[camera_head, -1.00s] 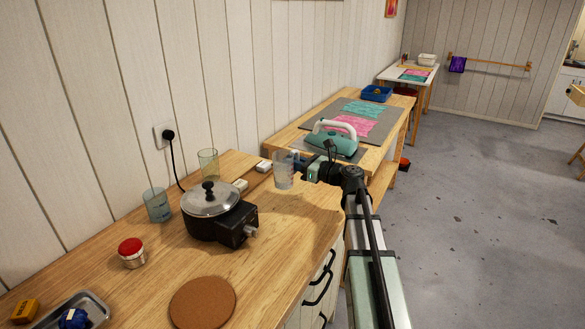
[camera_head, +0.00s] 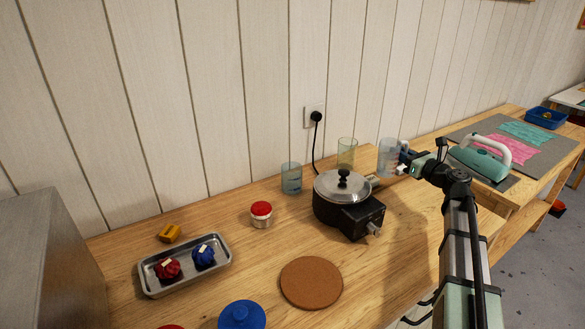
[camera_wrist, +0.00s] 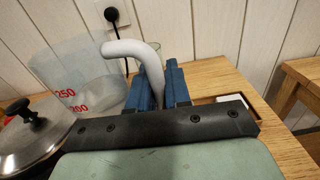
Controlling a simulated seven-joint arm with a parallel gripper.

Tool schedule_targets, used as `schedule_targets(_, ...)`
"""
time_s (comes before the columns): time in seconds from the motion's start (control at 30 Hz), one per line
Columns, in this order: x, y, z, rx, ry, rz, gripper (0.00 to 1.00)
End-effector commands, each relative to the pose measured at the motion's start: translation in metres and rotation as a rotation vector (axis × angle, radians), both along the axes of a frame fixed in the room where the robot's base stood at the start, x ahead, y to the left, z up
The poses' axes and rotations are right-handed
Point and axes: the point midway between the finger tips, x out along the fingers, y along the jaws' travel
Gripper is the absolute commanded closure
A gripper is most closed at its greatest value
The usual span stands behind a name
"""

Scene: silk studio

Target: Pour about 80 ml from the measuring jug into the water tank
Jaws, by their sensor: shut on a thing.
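My gripper (camera_head: 404,158) is shut on the pale handle of the clear measuring jug (camera_head: 388,156). The jug is held upright or nearly so above the wooden bench, right of the pot. In the wrist view, the blue fingers (camera_wrist: 160,88) close around the handle, and the jug (camera_wrist: 72,72) with red 250 and 200 marks fills the left side. Its water level is hard to make out. A teal iron with a white handle (camera_head: 478,160) rests on the right-hand table. I cannot pick out a water tank for certain.
A black hotplate with a lidded pot (camera_head: 343,192) stands close by the jug. Two clear tumblers, one (camera_head: 291,178) left of the pot and one (camera_head: 346,152) behind it, stand near the wall. A cork mat (camera_head: 311,283) lies in front. A metal tray (camera_head: 186,265) holds bundles.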

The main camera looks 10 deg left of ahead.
Motion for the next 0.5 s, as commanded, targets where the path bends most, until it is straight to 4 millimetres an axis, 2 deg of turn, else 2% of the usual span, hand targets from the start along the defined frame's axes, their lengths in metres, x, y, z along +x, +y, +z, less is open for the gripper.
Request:
schedule_targets(0.03,0.008,0.014,0.001,0.001,0.001,0.004,1.0)
schedule_targets(0.2,0.027,0.054,0.001,0.001,0.001,0.004,1.0)
schedule_targets(0.5,0.053,0.127,0.003,0.002,0.001,0.004,1.0)
